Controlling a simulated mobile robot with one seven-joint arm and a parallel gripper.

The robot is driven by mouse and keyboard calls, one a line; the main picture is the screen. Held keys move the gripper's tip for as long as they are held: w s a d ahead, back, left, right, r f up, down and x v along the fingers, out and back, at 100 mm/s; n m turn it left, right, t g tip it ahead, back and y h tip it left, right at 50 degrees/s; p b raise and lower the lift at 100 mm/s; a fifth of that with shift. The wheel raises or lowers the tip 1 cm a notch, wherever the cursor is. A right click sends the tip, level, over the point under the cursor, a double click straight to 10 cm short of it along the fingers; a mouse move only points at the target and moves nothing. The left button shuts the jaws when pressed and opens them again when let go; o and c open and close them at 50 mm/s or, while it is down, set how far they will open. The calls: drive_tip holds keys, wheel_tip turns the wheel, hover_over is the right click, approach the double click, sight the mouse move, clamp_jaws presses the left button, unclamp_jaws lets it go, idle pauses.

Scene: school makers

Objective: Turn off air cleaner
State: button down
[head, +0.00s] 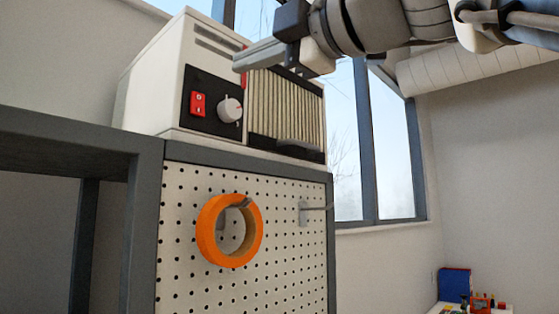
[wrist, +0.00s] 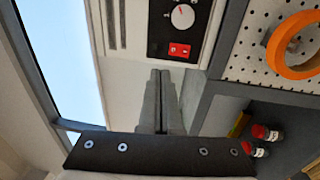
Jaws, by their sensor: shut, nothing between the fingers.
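The air cleaner (head: 150,85) is a white box with a black control panel and a pleated filter on its front. It stands on top of the pegboard cabinet in the head view. A red rocker switch (head: 197,104) sits on the panel, left of a white round knob (head: 230,110). In the wrist view the switch (wrist: 180,50) and the knob (wrist: 182,17) both show. My gripper (head: 238,64) is shut and empty, in front of the upper part of the air cleaner. Its fingertips (wrist: 160,72) appear just below the switch in the wrist view, with no clear contact.
An orange tape roll (head: 228,230) hangs on the pegboard (head: 280,250) below the air cleaner. A dark grey frame (head: 80,140) extends to the left. Windows are behind. Red-capped bottles (wrist: 258,132) show low in the wrist view.

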drive_tip(key=shift+s+d+r, duration=0.15)
drive_tip(key=shift+s+d, duration=0.45)
drive_tip(key=shift+d, duration=0.2)
drive_tip(key=shift+s+d+r, duration=0.1)
drive_tip(key=shift+s+d, duration=0.5)
drive_tip(key=shift+d, duration=0.2)
drive_tip(key=w+d+f+m+g+h, duration=0.1)
drive_tip(key=w+d+f+m+h, duration=0.3)
drive_tip(key=f, duration=0.7)
drive_tip(key=d+f+m+g+h, duration=0.1)
drive_tip(key=f+m+h, duration=0.1)
drive_tip(key=f+m, duration=0.65)
drive_tip(key=w+d+f+m+h, duration=0.2)
drive_tip(key=f+m+h, duration=0.15)
drive_tip(key=f, duration=0.85)
drive_tip(key=s+d+f+m+g+h, duration=0.1)
drive_tip(key=s+d+f+m, duration=0.2)
drive_tip(key=f, duration=0.6)
drive_tip(key=s+d+f+m+g+h, duration=0.2)
drive_tip(key=s+d+f+m, duration=0.1)
drive_tip(key=f, duration=0.7)
drive_tip(key=s+d+f+m+g+h+b, duration=0.1)
drive_tip(key=s+d+f+m+g+h, duration=0.1)
drive_tip(key=f+m, duration=0.4)
wheel_tip(320, 180, down, 4)
drive_tip(key=s+d, duration=0.1)
drive_tip(key=s, duration=0.1)
drive_tip(key=shift+s+d+f, duration=0.15)
drive_tip(key=shift+s+f, duration=0.05)
drive_tip(key=shift+s, duration=0.1)
